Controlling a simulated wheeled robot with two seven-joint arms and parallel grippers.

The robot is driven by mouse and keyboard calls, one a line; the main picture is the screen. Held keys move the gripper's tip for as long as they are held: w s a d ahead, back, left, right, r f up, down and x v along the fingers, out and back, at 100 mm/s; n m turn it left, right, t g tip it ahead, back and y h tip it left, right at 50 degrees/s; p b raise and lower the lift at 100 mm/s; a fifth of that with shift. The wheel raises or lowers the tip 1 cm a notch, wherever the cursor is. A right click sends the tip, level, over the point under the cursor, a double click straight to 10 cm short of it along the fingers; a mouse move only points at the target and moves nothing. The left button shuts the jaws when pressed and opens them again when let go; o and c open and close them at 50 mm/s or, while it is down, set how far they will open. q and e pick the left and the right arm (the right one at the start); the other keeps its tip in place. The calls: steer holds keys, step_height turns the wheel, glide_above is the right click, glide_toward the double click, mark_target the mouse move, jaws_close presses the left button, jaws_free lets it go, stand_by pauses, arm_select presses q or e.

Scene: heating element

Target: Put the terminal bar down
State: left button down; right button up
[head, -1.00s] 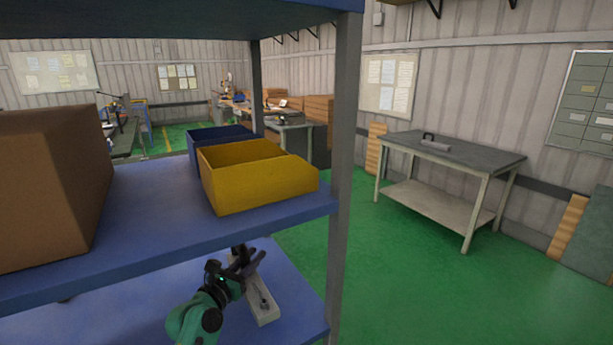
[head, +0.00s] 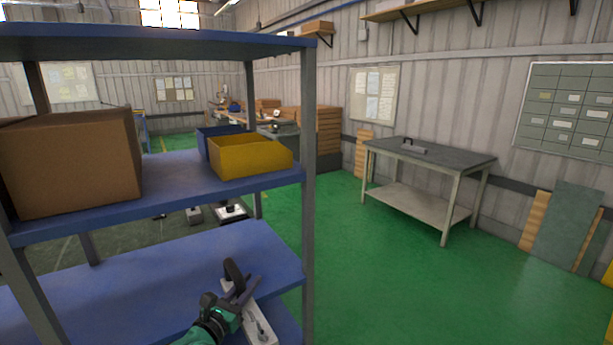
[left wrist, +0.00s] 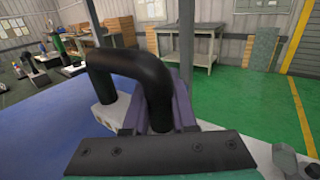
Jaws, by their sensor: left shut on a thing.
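The terminal bar (head: 262,331) is a pale grey bar with a black loop handle (head: 233,270). My left gripper (head: 241,288) is shut on the handle at the right end of the blue lower shelf (head: 150,287). I cannot tell whether the bar touches the shelf. In the left wrist view the black handle (left wrist: 125,65) stands between the purple fingers (left wrist: 165,105), with part of the pale bar (left wrist: 108,112) behind. My right gripper is not in view.
The shelf above holds a cardboard box (head: 70,165), a yellow bin (head: 250,160) and a blue bin (head: 204,145). A grey shelf post (head: 308,200) stands at right. A workbench (head: 440,160) with a small handled grey thing (head: 413,149) stands beyond open green floor (head: 350,260).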

arm_select(q)
steer(key=shift+y, duration=0.3)
steer(key=s+f, duration=0.2)
steer(key=f, duration=0.1)
steer(key=shift+f, duration=0.25)
steer(key=s+a+f+n+y, duration=0.1)
steer(key=s+f+n+y, duration=0.1)
steer(key=s, duration=0.9)
steer(key=s+a+f+n+t+y, duration=0.1)
steer(key=s+f+y, duration=0.3)
steer(key=s, duration=0.7)
steer(key=shift+s+a+n, duration=0.3)
steer(key=shift+n, duration=0.4)
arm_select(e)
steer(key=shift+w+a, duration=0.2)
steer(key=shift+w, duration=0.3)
arm_select(q)
steer(key=shift+s, duration=0.1)
